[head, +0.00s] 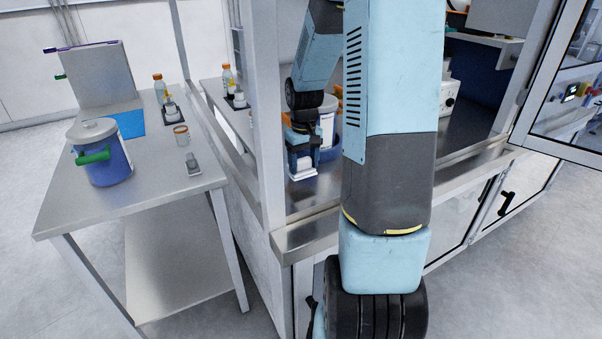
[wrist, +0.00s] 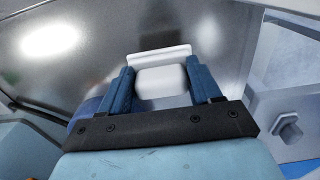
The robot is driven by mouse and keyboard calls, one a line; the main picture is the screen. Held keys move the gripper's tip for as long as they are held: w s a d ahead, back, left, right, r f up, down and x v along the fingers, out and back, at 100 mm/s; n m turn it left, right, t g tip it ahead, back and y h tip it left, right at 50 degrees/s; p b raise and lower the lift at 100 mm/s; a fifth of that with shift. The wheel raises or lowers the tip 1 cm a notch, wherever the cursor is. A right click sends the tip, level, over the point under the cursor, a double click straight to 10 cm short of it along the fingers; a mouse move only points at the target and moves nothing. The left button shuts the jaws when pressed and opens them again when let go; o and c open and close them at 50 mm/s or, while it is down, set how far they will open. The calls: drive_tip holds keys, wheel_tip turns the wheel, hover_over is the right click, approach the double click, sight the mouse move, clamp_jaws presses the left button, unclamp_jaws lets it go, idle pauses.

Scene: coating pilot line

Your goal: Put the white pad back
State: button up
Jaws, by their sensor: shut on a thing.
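My gripper (head: 303,160) is inside the framed enclosure, low over its metal worktop (head: 325,187). In the wrist view its two blue fingers (wrist: 162,88) are closed on the sides of the white pad (wrist: 161,78). The pad is a pale block with a wider flat white edge at its far side. In the head view a white part of the pad (head: 303,172) shows just below the fingers. I cannot tell whether it touches the worktop. The fingers hide the pad's sides.
A pale and blue container (head: 328,122) stands close behind my gripper. An enclosure post (head: 262,120) is to its left. The left table (head: 75,205) holds a blue lidded bucket (head: 108,168), an orange-capped bottle (head: 158,88) and small items. An open glass door (head: 570,90) is at right.

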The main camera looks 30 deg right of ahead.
sight(301, 172)
drive_tip(key=shift+w+a+f, duration=0.1)
drive_tip(key=shift+a+f, duration=0.05)
drive_tip(key=shift+f, duration=0.1)
drive_tip(key=shift+w+a+f, duration=0.1)
drive_tip(key=shift+w+f, duration=0.05)
drive_tip(key=shift+f, duration=1.5)
drive_tip(key=o, duration=1.2)
drive_tip(key=shift+f, duration=0.1)
wheel_tip(301, 172, up, 12)
drive_tip(key=shift+r, duration=0.1)
